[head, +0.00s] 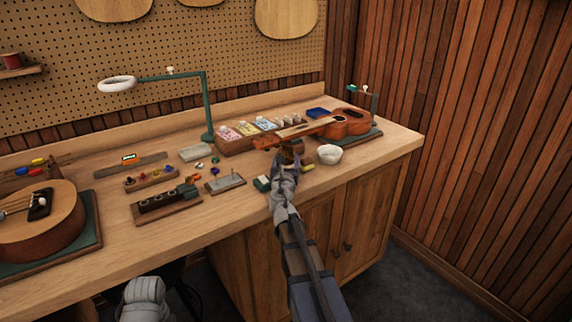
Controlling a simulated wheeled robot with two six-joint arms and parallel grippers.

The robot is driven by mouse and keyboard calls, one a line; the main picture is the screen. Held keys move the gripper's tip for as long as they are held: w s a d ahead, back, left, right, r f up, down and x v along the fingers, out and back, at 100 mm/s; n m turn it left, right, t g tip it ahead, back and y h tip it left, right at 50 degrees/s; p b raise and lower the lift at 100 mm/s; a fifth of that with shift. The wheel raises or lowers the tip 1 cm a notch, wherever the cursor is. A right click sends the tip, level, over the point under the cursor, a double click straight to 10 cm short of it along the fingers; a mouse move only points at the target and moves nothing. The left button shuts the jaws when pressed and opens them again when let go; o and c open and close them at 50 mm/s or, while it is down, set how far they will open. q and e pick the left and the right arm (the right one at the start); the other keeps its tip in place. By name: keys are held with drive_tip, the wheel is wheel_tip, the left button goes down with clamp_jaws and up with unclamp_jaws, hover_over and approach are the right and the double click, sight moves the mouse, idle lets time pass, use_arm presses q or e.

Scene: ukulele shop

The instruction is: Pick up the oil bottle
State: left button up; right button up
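My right gripper (286,160) is over the right part of the workbench, just in front of the ukulele's neck. A small dark brown object (289,148) shows at its fingertips; it may be the oil bottle, but it is too small and too covered to be sure. I cannot tell whether the fingers are closed on it or only beside it. No other clear oil bottle shows. A grey part of my other arm shows at the bottom left; the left gripper is not in view.
A ukulele (345,124) lies on a green mat behind the gripper, with a white bowl (329,154) and a small yellow item (307,167) to the right. A box of packets (247,130) and a green lamp post (207,105) stand to the left. A ukulele body (48,222) lies far left.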

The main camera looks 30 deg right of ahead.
drive_tip(key=c, duration=0.9)
drive_tip(key=shift+r, duration=0.25)
drive_tip(key=shift+c, duration=0.2)
wheel_tip(320, 180, up, 10)
drive_tip(key=p, duration=1)
drive_tip(key=shift+f, duration=0.25)
